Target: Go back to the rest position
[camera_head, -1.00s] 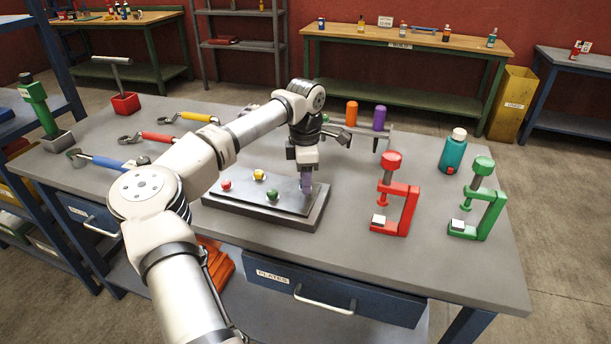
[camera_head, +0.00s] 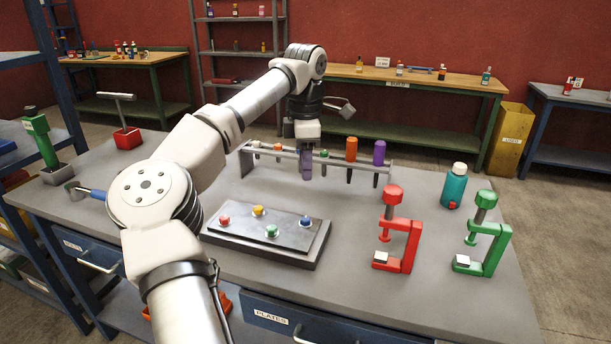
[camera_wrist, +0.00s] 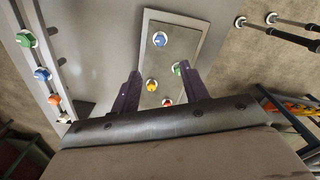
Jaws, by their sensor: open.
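My gripper (camera_head: 306,165) is in the air above the workbench (camera_head: 440,290), between the chassis plate and the tool rack. In the wrist view its two dark fingers (camera_wrist: 156,88) are apart with nothing between them in grip. The grey plate (camera_head: 265,236) lies on the bench below, with red, yellow, green and blue knobs on it. The same plate (camera_wrist: 190,25) shows beyond the fingers in the wrist view.
A rack (camera_head: 262,150) with orange and purple handles stands behind the gripper. A red clamp (camera_head: 400,235), a green clamp (camera_head: 484,235) and a teal bottle (camera_head: 454,187) stand at the right. A green-handled tool (camera_head: 40,140) stands at the left.

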